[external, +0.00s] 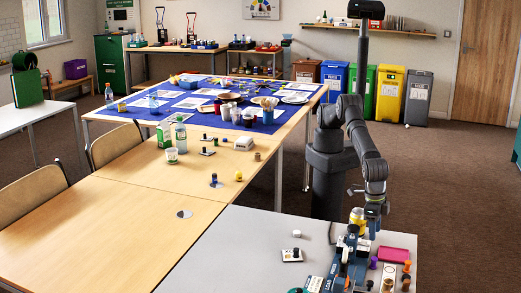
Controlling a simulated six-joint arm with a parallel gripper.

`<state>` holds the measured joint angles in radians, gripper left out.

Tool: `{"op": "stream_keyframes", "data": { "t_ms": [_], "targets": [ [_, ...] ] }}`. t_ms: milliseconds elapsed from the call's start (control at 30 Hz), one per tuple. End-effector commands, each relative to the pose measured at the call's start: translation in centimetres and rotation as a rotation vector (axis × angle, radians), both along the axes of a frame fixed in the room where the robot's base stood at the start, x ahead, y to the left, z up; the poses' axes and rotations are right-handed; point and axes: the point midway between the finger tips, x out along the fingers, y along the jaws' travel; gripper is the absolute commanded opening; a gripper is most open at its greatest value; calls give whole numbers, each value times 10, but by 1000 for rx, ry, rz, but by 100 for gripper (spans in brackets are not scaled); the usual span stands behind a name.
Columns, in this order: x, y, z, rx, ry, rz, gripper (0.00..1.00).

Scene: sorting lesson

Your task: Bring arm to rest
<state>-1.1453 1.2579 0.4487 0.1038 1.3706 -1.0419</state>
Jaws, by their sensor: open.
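My dark grey arm rises from its pedestal behind the grey table (235,250) and bends down over that table's right part. My gripper (373,232) is at the low end of the arm, pointing down just above the table's crowded right side. It is open, and I see nothing held in it. The fingertips are small and partly lost against the things behind them. A yellow can-like thing (357,217) stands just left of it, and a blue holder (347,262) with small parts lies below left. I cannot tell whether the gripper touches either.
A magenta tray (397,254) and several small pegs lie right of the gripper. A white block with a black knob (292,255) sits to the left. Wooden tables (110,215) adjoin; one has a blue cloth (190,101) with cups and plates. Coloured bins (388,92) line the back.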

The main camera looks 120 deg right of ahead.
Motion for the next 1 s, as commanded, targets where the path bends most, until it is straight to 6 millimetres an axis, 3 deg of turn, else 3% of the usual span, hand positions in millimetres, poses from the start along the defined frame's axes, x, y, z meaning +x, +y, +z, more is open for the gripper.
{"op": "stream_keyframes", "data": {
  "t_ms": [267,767,1000],
  "targets": [
    [-2,2,-25,-2,1,0,43],
    [-9,12,-122,-1,2,1,43],
    [-8,12,-92,2,0,1,43]
  ]
}}
